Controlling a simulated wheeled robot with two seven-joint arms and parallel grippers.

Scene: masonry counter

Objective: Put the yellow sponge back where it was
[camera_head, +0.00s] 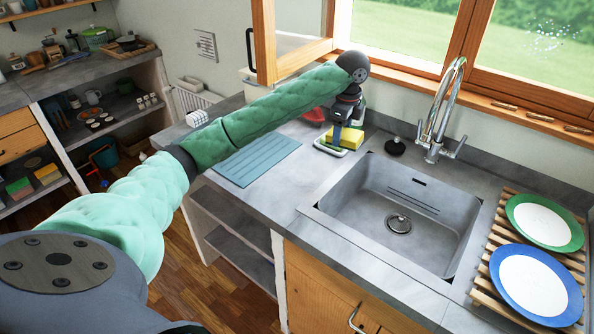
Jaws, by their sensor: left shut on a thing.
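The yellow sponge (353,138) is on the counter behind the sink's left corner, on or just above a small light-rimmed tray (331,149). My left arm reaches across from the left, and my left gripper (338,132) points down at the sponge. The gripper is shut on the sponge, though its fingers are small and partly hidden. I cannot tell whether the sponge touches the tray. My right gripper is not in view.
The sink (400,205) with a tall faucet (440,115) lies right of the tray. A blue-grey ribbed mat (257,160) lies to the left. A wooden rack (490,262) holds two plates at far right. A red item (315,115) sits behind the gripper.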

